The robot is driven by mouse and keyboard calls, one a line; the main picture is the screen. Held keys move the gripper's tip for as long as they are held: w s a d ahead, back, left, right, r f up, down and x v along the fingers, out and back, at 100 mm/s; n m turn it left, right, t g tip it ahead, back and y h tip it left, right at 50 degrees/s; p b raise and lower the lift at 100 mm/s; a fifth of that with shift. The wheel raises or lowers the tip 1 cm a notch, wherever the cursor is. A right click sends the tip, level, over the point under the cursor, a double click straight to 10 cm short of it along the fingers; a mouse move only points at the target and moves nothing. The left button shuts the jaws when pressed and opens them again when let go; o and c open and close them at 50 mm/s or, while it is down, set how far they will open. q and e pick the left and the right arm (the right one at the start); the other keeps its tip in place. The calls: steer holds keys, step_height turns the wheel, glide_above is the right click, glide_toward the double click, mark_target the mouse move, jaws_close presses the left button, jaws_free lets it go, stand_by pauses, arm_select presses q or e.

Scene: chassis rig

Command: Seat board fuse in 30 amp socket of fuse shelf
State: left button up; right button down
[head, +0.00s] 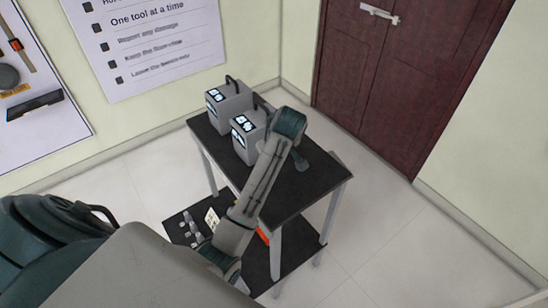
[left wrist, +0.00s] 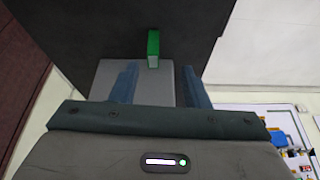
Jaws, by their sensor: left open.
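My left gripper (left wrist: 160,68) is open in the left wrist view, with its two blue fingers apart. I cannot make out a socket labelled 30 amp. My right gripper is not in view.
Two grey boxes with lit displays, a rear one (head: 228,104) and a front one (head: 240,141), stand on the black table (head: 312,186) beside my arm. A lower shelf (head: 297,246) holds small pale pieces (head: 190,229) and an orange item (head: 263,237). The table's right part is clear.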

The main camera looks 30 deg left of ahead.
arm_select(q)
steer(key=shift+n, duration=0.5)
steer(key=w+a+f, duration=0.2)
steer(key=f, duration=0.1)
steer(key=shift+w+a, duration=0.1)
steer(key=shift+w, duration=0.05)
steer(key=shift+a+f+p, duration=0.15)
steer(key=shift+f+p, duration=0.05)
steer(key=shift+p, duration=0.1)
steer(key=p+x, duration=0.2)
steer(key=x, duration=0.2)
steer(key=shift+f, duration=0.15)
steer(key=shift+a+f, duration=0.1)
steer(key=shift+f, duration=0.1)
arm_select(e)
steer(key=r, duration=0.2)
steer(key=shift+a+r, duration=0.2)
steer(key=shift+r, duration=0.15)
arm_select(q)
jaws_close()
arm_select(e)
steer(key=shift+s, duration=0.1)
